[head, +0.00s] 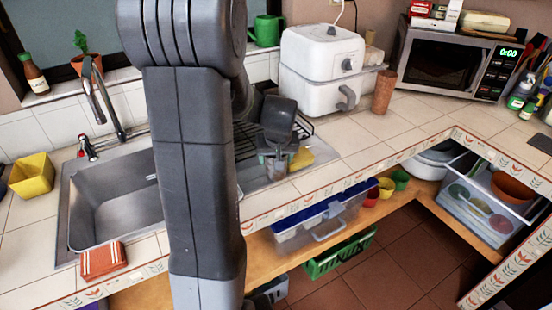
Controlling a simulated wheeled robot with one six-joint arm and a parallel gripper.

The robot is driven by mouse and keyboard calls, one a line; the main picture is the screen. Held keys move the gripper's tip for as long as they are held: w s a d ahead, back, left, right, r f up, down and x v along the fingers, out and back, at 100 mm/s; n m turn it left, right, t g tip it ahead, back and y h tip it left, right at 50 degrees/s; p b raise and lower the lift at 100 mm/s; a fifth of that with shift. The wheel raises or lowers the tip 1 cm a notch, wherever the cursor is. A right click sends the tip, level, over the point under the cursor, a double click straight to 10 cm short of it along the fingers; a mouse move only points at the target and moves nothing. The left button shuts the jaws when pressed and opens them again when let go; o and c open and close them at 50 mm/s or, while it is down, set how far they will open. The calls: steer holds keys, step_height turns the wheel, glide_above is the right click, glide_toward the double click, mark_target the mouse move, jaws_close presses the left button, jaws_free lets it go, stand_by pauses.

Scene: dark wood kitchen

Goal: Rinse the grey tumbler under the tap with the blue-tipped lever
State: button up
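The tap (104,100) stands behind the left end of the steel sink (112,196). A small lever (87,148) with a red part sits at its base; a blue tip is too small to make out. My gripper (276,168) is low over the draining area to the right of the sink, pointing down. Something greyish shows at its fingertips, but I cannot tell whether it is the grey tumbler or part of the fingers. Whether the fingers are open or shut is not clear. My arm hides the middle of the sink area.
A white appliance (322,68) and a brown cup (383,92) stand further right. A yellow container (32,176) is left of the sink; a red cloth (102,261) lies in front.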

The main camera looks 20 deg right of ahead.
steer(key=shift+f, duration=0.3)
steer(key=shift+f, duration=0.2)
steer(key=o, duration=1)
steer(key=shift+s+r, duration=0.1)
steer(key=shift+r, duration=0.35)
steer(key=v, duration=1.1)
steer(key=shift+s+r, duration=0.1)
steer(key=shift+r, duration=0.15)
